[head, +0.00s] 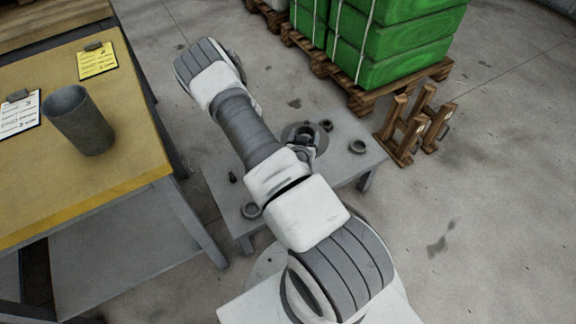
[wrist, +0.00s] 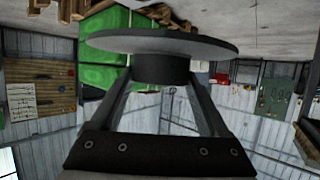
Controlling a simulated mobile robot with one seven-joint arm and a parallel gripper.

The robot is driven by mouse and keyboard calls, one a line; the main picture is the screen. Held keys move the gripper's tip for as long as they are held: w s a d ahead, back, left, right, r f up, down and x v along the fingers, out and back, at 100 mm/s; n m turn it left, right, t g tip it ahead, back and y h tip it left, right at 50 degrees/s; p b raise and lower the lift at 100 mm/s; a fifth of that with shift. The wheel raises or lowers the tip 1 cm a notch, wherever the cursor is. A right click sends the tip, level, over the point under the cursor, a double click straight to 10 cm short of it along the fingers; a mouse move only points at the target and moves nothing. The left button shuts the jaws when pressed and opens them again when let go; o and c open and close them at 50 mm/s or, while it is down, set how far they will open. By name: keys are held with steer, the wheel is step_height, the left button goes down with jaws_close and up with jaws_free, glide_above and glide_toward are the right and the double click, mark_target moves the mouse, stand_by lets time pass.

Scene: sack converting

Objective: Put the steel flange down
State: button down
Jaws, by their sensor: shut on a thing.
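The steel flange (wrist: 205,44) is a wide grey disc with a dark hub. In the wrist view my gripper (wrist: 160,72) is shut on the hub, one finger on each side. The wrist picture is upside down, with the floor at the top, so the disc is on the floor side of the hub. In the head view the flange (head: 290,132) shows partly beside my arm, over the low grey table (head: 340,165). I cannot tell whether the disc touches the table.
Grey rings (head: 357,146), (head: 326,125) and (head: 250,210) and a small dark piece (head: 232,177) lie on the low table. A yellow-topped bench (head: 120,165) with a grey cup (head: 80,120) stands left. A wooden stand (head: 415,125) and green sacks (head: 395,50) are beyond.

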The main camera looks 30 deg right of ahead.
mark_target(320, 145)
steer(key=shift+m+h, duration=0.4)
steer(key=s, duration=0.1)
steer(key=s+d+f, duration=0.1)
steer(key=s, duration=0.1)
steer(key=s+d+f, duration=0.1)
steer(key=shift+s+d+f, duration=0.15)
steer(key=shift+s+d, duration=0.05)
steer(key=shift+d, duration=0.05)
steer(key=shift+s+d+f, duration=0.1)
steer(key=shift+s+f, duration=0.05)
steer(key=shift+s, duration=0.05)
steer(key=shift+f, duration=0.2)
steer(key=w+a+f+b, duration=0.1)
steer(key=w+a+f, duration=0.1)
steer(key=w, duration=0.1)
steer(key=w+a+f+b, duration=0.2)
steer(key=w, duration=0.1)
steer(key=w+a+f+b, duration=0.1)
steer(key=w+a+f, duration=0.1)
steer(key=w, duration=0.1)
steer(key=shift+w+a+f+b, duration=0.2)
steer(key=shift+a+f+b, duration=0.05)
steer(key=shift+f+b, duration=1.05)
steer(key=shift+f, duration=1)
steer(key=shift+f, duration=0.6)
jaws_free()
steer(key=shift+s+f+g, duration=0.1)
steer(key=shift+g, duration=0.2)
